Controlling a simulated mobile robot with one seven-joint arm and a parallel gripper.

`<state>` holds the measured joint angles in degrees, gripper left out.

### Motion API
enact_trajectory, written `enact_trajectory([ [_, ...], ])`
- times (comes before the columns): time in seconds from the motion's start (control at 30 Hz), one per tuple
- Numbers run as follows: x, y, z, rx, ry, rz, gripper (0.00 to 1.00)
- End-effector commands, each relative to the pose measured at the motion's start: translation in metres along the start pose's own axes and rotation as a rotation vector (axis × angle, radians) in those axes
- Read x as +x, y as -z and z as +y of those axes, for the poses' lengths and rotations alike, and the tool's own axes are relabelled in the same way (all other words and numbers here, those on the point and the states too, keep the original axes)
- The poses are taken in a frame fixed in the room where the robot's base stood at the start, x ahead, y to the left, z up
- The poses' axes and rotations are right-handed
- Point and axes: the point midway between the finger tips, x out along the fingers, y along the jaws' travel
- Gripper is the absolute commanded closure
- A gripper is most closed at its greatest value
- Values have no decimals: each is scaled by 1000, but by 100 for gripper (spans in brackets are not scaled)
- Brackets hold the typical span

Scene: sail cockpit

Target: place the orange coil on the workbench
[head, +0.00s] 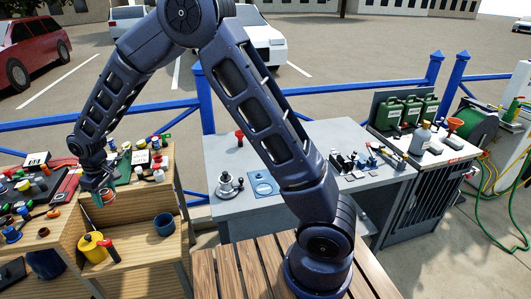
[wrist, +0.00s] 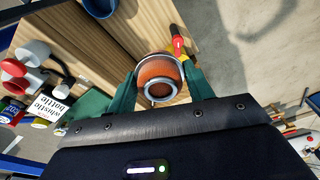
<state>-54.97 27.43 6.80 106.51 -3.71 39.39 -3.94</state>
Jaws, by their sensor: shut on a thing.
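My gripper (head: 104,191) is at the left in the head view, over the wooden bench (head: 170,196) with its open front shelf. It is shut on the orange coil (wrist: 155,72), a short ringed cylinder with a pale round opening facing the wrist camera. In the wrist view a green finger stands on each side of the coil. The coil shows only as a small orange patch (head: 108,195) in the head view. A grey workbench (head: 222,153) stands in the middle of the head view, apart from my gripper and partly hidden by my arm.
The grey top carries a round metal fitting (head: 228,185), a blue plate (head: 263,184) and small parts at the right. A yellow pot (head: 90,247) and a blue cup (head: 164,224) sit on the wooden shelf. Blue railings (head: 160,111) run behind.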

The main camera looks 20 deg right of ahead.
Motion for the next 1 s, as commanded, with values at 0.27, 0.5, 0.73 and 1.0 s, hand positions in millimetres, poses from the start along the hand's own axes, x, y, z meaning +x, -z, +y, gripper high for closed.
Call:
enact_trajectory([
  [0.27, -97, 12, 0, 1, -1, 6, 75],
  [0.5, -143, 18, 0, 1, 0, 3, 75],
  [0.73, -143, 16, 44, 84, -8, -1, 75],
  [1.0, -144, 6, 132, 254, -24, -2, 75],
])
